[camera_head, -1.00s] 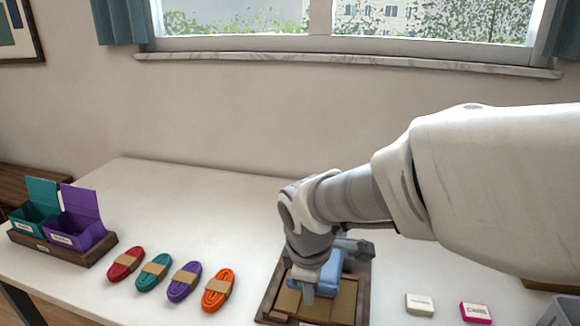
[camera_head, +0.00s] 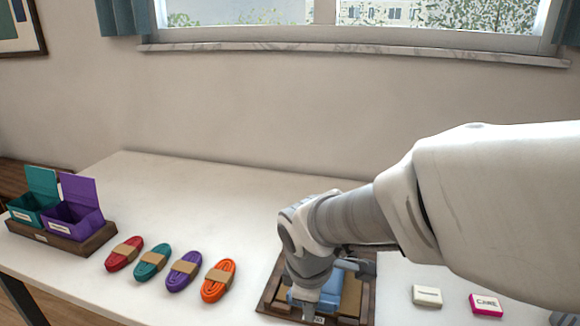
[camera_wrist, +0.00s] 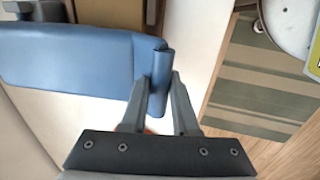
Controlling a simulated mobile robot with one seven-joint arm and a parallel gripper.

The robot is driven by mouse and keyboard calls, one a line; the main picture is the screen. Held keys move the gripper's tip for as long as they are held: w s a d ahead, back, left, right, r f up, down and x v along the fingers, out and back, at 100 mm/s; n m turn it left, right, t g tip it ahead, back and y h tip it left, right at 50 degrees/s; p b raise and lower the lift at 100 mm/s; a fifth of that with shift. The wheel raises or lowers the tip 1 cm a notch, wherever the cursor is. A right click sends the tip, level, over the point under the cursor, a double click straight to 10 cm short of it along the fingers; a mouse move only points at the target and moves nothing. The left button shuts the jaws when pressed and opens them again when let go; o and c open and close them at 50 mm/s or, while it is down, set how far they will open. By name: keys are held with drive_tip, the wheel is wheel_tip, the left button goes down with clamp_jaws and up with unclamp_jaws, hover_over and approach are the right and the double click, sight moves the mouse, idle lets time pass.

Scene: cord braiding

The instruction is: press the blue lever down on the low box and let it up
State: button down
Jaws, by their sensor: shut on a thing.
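The low box (camera_head: 268,292) is a brown wooden frame at the table's front, under my arm. Its blue lever (camera_head: 330,285) is mostly hidden by my gripper in the head view. In the wrist view the lever (camera_wrist: 75,58) is a broad blue slab at the left with a round blue bar at its end. My gripper (camera_wrist: 162,95) is shut on that bar, one grey finger on each side. In the head view my gripper (camera_head: 308,304) is low over the front part of the box. The lever's underside is hidden.
Red, teal, purple (camera_head: 184,271) and orange cord bundles lie in a row left of the box. Teal and purple open-lidded boxes (camera_head: 72,217) stand at the far left. A white block (camera_head: 427,296) and a pink-edged block (camera_head: 486,304) lie to the right. The table's back is clear.

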drive_tip(key=shift+s+f+b, duration=0.2)
drive_tip(key=shift+f+b, duration=0.7)
drive_tip(key=shift+f, duration=0.95)
drive_tip(key=shift+b+x, duration=0.85)
drive_tip(key=shift+s+a, duration=0.1)
drive_tip(key=shift+s, duration=0.15)
unclamp_jaws()
